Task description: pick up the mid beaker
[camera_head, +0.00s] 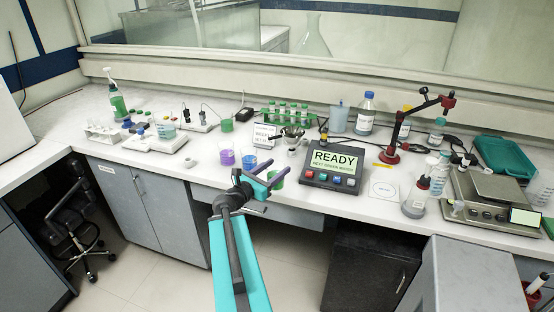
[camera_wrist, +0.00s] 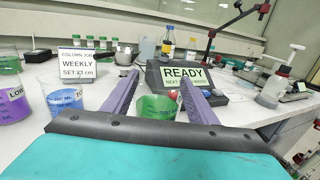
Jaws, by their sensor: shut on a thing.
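A beaker with green liquid (camera_wrist: 157,107) is between the two purple fingers of my gripper (camera_wrist: 157,92) in the wrist view. My gripper is shut on it. It also shows in the head view (camera_head: 277,180), by the bench's front edge, partly hidden by the fingers. No "mid" label is readable on it, and I cannot tell whether it touches the bench. To its left stand a blue beaker (camera_wrist: 66,98) with a partly hidden label and a purple beaker (camera_wrist: 12,103) marked "LOW". In the head view the blue one (camera_head: 249,161) and purple one (camera_head: 227,157) stand left of my gripper (camera_head: 262,180).
A "READY" display box (camera_head: 332,166) stands just right of the held beaker. A "WEEKLY" sign card (camera_head: 265,135), a mortar (camera_head: 291,137) and a green tube rack (camera_head: 287,114) stand behind. A red-based stand (camera_head: 389,156) and a balance (camera_head: 485,195) are further right.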

